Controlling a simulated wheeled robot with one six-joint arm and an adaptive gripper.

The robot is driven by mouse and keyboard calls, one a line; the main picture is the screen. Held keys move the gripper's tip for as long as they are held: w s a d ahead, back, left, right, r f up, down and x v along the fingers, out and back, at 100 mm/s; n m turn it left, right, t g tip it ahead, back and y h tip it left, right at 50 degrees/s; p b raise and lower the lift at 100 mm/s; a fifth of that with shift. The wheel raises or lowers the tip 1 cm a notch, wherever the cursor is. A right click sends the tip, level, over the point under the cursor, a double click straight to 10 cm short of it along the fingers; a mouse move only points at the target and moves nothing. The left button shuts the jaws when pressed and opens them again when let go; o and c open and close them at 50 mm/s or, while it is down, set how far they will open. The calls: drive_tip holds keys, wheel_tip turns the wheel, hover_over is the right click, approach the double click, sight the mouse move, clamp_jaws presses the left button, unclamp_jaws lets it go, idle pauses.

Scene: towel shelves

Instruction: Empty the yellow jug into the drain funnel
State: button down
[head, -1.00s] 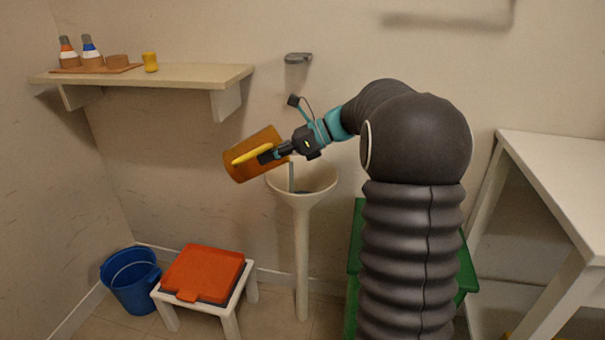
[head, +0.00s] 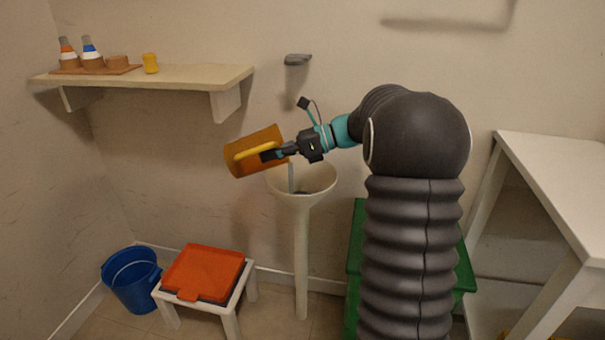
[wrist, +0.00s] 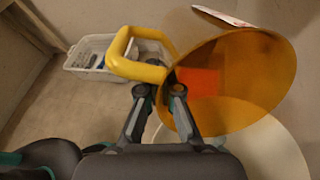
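The amber-yellow jug (head: 262,140) is tilted over the left rim of the white drain funnel (head: 302,178), its open end toward the funnel. A thin pale stream runs down from the jug into the funnel bowl. My gripper (head: 272,154) is shut on the jug's yellow handle. In the wrist view my gripper's fingers (wrist: 157,95) close on the handle (wrist: 128,60), and the jug's wide round mouth (wrist: 240,80) shows with an orange-red area seen inside or through it. The funnel rim (wrist: 275,145) lies below the jug.
A wall shelf (head: 190,76) at left holds bottles on a tray and a yellow item (head: 150,63). A blue bucket (head: 130,280) and a white stool with an orange-red lid (head: 203,272) stand below. A white table (head: 560,175) is at right.

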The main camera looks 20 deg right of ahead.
drive_tip(key=shift+s+d+f+t+y, duration=0.2)
drive_tip(key=shift+d+y, duration=0.2)
drive_tip(key=shift+d, duration=0.15)
drive_tip(key=shift+s+d+f+t+y, duration=0.1)
drive_tip(key=shift+d+f+y, duration=0.1)
drive_tip(key=shift+d+y, duration=0.3)
drive_tip(key=shift+d+r+t+y+p, duration=0.3)
drive_tip(key=shift+d+y+p, duration=0.15)
drive_tip(key=shift+y+p, duration=0.35)
idle(1.0)
